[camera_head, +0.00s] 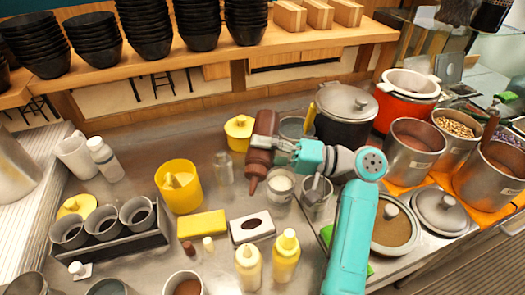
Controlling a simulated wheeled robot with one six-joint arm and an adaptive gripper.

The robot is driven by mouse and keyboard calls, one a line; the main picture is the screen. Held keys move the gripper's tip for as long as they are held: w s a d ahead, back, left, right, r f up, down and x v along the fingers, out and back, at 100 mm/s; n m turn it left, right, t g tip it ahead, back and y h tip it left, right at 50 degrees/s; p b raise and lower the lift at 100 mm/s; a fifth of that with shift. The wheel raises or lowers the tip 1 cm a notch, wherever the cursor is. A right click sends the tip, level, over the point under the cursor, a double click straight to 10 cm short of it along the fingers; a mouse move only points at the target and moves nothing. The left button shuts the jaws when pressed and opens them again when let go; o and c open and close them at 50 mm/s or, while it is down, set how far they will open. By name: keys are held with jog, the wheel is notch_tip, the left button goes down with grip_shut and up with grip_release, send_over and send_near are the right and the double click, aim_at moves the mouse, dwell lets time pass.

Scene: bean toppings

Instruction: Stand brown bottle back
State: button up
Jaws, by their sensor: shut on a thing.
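The brown bottle (265,128) is in the middle of the head view, tipped over with its nozzle pointing down. My gripper (276,145) comes from the right and is shut on the bottle's side. The nozzle tip is just left of a small jar with white contents (281,183). I cannot tell how high the bottle is above the counter.
A yellow-lidded container (240,131) and a clear glass shaker (223,168) stand left of the bottle. A black lidded pot (345,128) stands right. Yellow bottles (286,257) stand in front. Bare steel counter (140,148) shows at the left.

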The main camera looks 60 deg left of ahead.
jog(key=m, duration=0.3)
jog(key=r+m, duration=0.1)
jog(key=m, duration=0.1)
jog(key=shift+m+t+y, duration=0.3)
jog(key=shift+m+y, duration=0.1)
jog(key=m, duration=0.4)
jog(key=shift+m+t, duration=0.3)
jog(key=shift+m, duration=0.1)
jog(key=m, duration=0.5)
jog(key=shift+m+t+y, duration=0.3)
jog(key=shift+y, duration=0.1)
jog(key=m, duration=0.6)
jog(key=shift+t, duration=0.4)
jog(key=w+d+f+m+t+y, duration=0.2)
jog(key=d+f+m+t, duration=0.3)
jog(key=d, duration=0.3)
jog(key=w+d+f+m+t+y, duration=0.2)
jog(key=w+d+f+m+t, duration=0.15)
jog(key=d+t, duration=0.5)
jog(key=shift+m+g, duration=0.25)
jog(key=shift+g, duration=0.1)
jog(key=f, duration=0.5)
jog(key=s+f, duration=0.1)
jog(key=f, duration=0.2)
jog(key=shift+f, duration=0.15)
